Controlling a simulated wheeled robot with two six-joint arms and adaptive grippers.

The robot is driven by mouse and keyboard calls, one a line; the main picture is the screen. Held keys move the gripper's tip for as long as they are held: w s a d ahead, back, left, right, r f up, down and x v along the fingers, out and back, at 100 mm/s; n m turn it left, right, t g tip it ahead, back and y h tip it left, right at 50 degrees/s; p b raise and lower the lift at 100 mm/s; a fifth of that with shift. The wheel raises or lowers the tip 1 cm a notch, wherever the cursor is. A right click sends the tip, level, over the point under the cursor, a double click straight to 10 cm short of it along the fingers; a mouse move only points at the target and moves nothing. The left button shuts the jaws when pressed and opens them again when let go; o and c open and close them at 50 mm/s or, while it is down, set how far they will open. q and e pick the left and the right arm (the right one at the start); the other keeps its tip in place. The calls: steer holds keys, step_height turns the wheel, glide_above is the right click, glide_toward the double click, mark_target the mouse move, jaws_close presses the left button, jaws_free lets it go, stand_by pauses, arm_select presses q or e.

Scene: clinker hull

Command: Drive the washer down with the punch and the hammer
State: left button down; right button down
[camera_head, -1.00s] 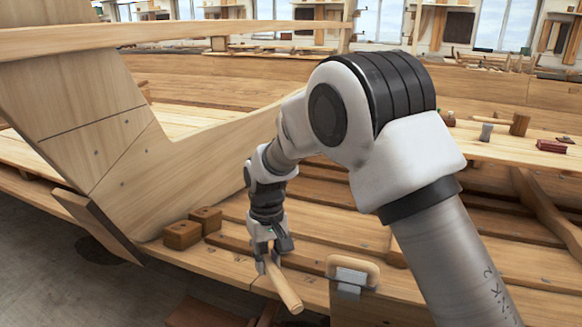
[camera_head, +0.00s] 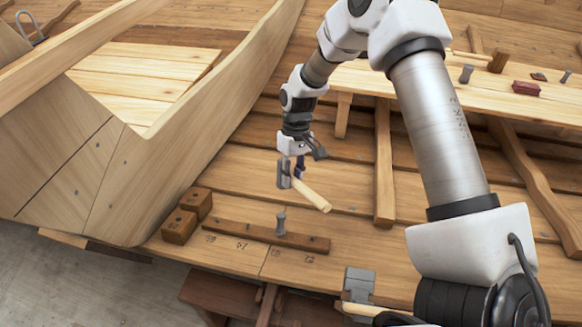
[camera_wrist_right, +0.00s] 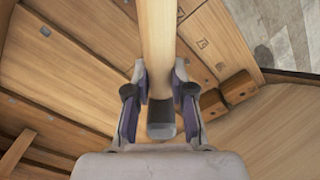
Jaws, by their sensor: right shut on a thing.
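My right gripper (camera_head: 294,160) is shut on the hammer, which it holds clear of the planks. The hammer's grey head (camera_head: 284,174) is beside the fingers, and its pale wooden handle (camera_head: 314,195) slopes down to the right. In the right wrist view the handle (camera_wrist_right: 156,40) runs up between the fingers (camera_wrist_right: 160,98), with the dark head near the palm. A grey metal piece with a flared top, probably the punch (camera_head: 281,223), stands upright at a long wooden strip (camera_head: 235,231) below the hammer. I cannot make out the washer. My left gripper is not in view.
Two brown wooden blocks (camera_head: 180,227) sit left of the strip. A grey-headed tool (camera_head: 358,282) lies at the front edge, partly behind my arm. Planks right of the strip are clear.

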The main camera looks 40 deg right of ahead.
steer(key=shift+s+a+f, duration=0.1)
steer(key=shift+f, duration=0.3)
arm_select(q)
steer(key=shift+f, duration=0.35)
arm_select(e)
steer(key=shift+r, duration=0.1)
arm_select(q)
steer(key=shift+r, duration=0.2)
arm_select(e)
steer(key=shift+r, duration=0.1)
steer(key=shift+p, duration=0.45)
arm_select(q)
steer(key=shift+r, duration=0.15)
arm_select(e)
steer(key=shift+s, duration=0.1)
